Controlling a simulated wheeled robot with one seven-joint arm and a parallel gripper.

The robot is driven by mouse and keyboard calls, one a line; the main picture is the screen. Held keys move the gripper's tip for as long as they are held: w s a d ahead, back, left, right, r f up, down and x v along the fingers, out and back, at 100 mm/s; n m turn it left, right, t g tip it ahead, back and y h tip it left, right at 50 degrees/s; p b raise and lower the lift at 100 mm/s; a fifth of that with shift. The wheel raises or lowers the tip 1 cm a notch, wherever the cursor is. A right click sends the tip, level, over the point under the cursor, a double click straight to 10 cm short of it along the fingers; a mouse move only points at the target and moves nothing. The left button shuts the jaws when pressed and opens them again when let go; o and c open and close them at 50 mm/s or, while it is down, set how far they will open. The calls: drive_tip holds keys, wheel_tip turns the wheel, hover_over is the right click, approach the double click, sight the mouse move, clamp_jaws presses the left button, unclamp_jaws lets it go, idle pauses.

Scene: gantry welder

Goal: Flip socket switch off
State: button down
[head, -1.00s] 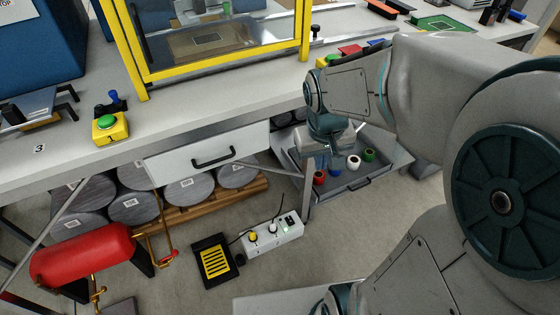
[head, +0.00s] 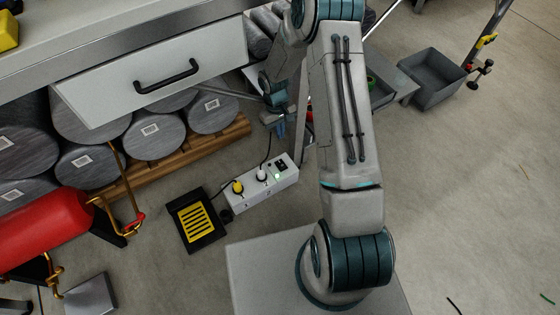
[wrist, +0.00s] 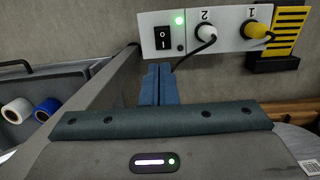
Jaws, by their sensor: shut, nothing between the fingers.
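The white socket strip (head: 255,190) lies on the floor beneath the workbench. Its black rocker switch (head: 281,164) is at the end nearest my gripper. In the wrist view the switch (wrist: 162,38) shows its I and O marks, and a green light (wrist: 179,20) glows beside it. In the head view my gripper (head: 281,128) is partly hidden beside the table leg.
A black stand with a yellow grille (head: 196,221) sits beside the strip. A table leg (wrist: 98,95) stands close to my gripper. A grey drawer tray (wrist: 15,135) holds spools. Cylinders on a wooden pallet (head: 180,150) and a red tank (head: 45,230) lie left.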

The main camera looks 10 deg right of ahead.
sight(282, 165)
drive_tip(key=f+b, duration=0.2)
drive_tip(key=f, duration=0.3)
drive_tip(key=s+f+b, duration=0.1)
drive_tip(key=f+b, duration=0.1)
drive_tip(key=f, duration=0.3)
drive_tip(key=f+b, duration=0.2)
drive_tip(key=f, duration=0.3)
drive_tip(key=shift+s+d+f, duration=0.15)
drive_tip(key=shift+s+f, duration=0.2)
drive_tip(key=shift+s, duration=0.05)
